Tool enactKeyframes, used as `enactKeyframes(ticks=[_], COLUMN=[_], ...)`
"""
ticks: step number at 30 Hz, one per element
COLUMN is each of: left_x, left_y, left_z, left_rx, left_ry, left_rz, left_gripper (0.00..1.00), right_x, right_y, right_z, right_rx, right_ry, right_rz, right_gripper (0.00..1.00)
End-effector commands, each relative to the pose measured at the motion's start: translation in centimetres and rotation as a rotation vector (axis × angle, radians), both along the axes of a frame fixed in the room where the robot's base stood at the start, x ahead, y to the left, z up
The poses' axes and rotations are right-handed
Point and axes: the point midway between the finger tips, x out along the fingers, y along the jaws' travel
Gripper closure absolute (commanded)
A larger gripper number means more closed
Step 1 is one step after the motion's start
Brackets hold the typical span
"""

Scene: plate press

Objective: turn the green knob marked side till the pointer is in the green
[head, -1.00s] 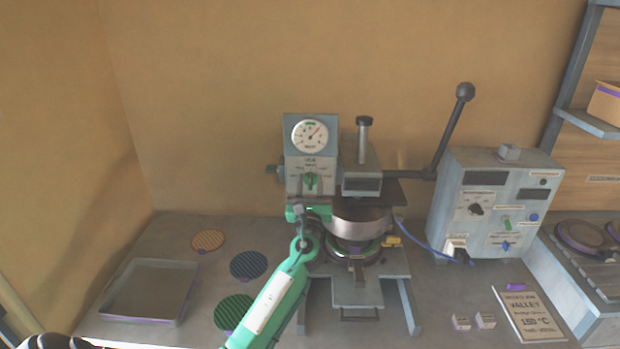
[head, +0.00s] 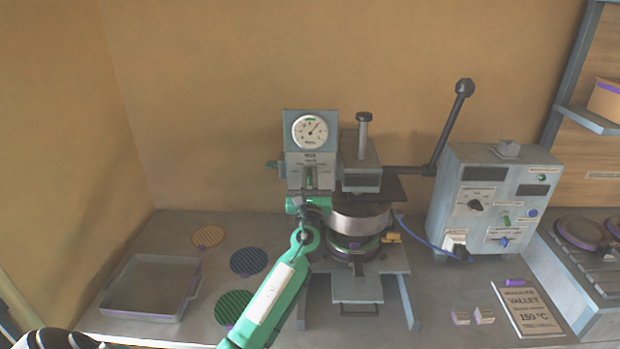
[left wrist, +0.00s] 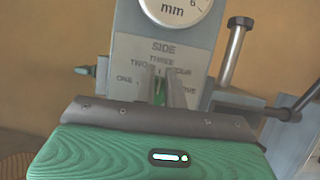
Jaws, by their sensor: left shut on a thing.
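The green knob (head: 311,180) is on the grey panel of the press (head: 294,167), below the round white gauge (head: 310,132). In the left wrist view the knob (left wrist: 160,91) shows as a green sliver between my fingers, under the word SIDE and the marks ONE to FIVE. My left gripper (left wrist: 161,86) is shut on it from the front; the fingers hide most of the knob and its setting. Only the gauge's lower edge (left wrist: 174,12) shows in the wrist view. My right gripper is not in view.
The press's long black lever (head: 449,130) rises to the right. A grey control box (head: 487,215) stands right of the press. A shallow tray (head: 140,312) and several round discs, one dark blue (head: 248,261), lie on the left of the bench.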

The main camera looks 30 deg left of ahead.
Motion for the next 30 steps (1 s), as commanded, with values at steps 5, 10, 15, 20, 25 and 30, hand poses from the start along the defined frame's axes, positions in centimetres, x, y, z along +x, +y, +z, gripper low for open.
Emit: enactKeyframes(ticks=[5,10,15,20,25,30], left_x=[0.0,0.0,-0.1,-0.1,-0.1,-0.2], left_y=[0.0,0.0,0.1,0.2,0.2,0.3], left_z=[-1.4,-1.6,-1.7,-1.8,-1.7,-1.6], left_rx=[-0.078,-0.187,-0.307,-0.408,-0.494,-0.549], left_ry=[-0.029,-0.094,-0.165,-0.226,-0.277,-0.313], left_rz=[-0.001,-0.002,-0.004,-0.003,-0.005,-0.004], left_gripper=[1.00,1.00,1.00,1.00,1.00,1.00], right_x=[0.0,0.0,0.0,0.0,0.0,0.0], right_y=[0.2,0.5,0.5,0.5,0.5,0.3], right_z=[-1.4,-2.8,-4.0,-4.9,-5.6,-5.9], right_rx=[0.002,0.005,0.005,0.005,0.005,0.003], right_ry=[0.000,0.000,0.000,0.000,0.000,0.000], right_rz=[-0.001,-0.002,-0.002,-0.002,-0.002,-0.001], right_gripper=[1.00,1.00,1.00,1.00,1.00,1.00])
